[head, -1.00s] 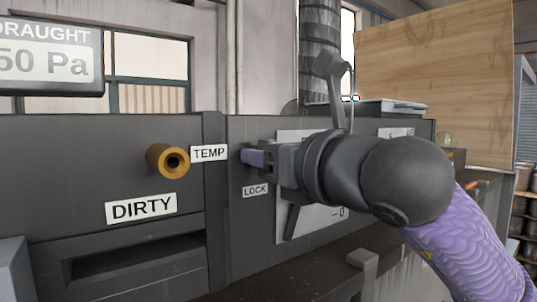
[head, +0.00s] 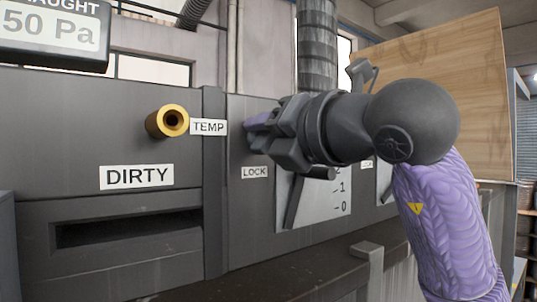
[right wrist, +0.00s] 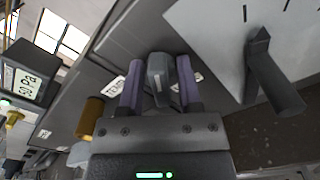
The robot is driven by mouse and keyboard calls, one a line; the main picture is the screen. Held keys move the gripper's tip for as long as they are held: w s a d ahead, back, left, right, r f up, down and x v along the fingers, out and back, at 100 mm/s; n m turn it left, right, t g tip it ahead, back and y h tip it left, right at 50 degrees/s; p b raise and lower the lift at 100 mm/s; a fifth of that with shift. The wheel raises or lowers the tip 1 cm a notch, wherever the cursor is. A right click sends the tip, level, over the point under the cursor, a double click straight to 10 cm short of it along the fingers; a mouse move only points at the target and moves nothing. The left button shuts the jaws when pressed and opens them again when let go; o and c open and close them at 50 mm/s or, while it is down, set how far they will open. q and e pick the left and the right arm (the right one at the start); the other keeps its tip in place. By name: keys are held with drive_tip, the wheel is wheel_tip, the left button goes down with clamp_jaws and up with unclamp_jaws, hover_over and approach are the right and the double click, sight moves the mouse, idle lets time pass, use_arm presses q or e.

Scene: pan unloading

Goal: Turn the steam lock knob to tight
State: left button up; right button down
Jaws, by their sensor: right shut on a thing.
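The lock knob (right wrist: 158,72) is a small grey piece on the dark panel, seen in the right wrist view between the two purple fingers of my right gripper (right wrist: 160,92). The gripper is shut on it. In the head view my right gripper (head: 260,124) reaches the panel from the right, rolled at a slant, just above the LOCK label (head: 255,172). There the gripper hides the knob, so its pointer position cannot be read. The left gripper is not in view.
A dark lever (head: 293,202) stands before a white scale plate (head: 325,205), right below my gripper. A brass tube (head: 168,121) sticks out at left, between the TEMP label (head: 208,127) and the DIRTY label (head: 137,176). A wooden board (head: 470,85) stands behind my arm.

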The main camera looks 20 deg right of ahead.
drive_tip(key=m+b, duration=0.1)
drive_tip(key=m, duration=0.2)
drive_tip(key=m+b, duration=0.2)
drive_tip(key=m, duration=0.1)
drive_tip(key=shift+d+f+b, duration=0.1)
drive_tip(key=shift+f+b, duration=0.1)
drive_tip(key=shift+b, duration=0.1)
drive_tip(key=m+b, duration=0.1)
drive_tip(key=m, duration=0.1)
drive_tip(key=shift+m, duration=0.3)
drive_tip(key=shift+m+b, duration=0.4)
drive_tip(key=shift+m, duration=0.8)
drive_tip(key=c, duration=0.6)
unclamp_jaws()
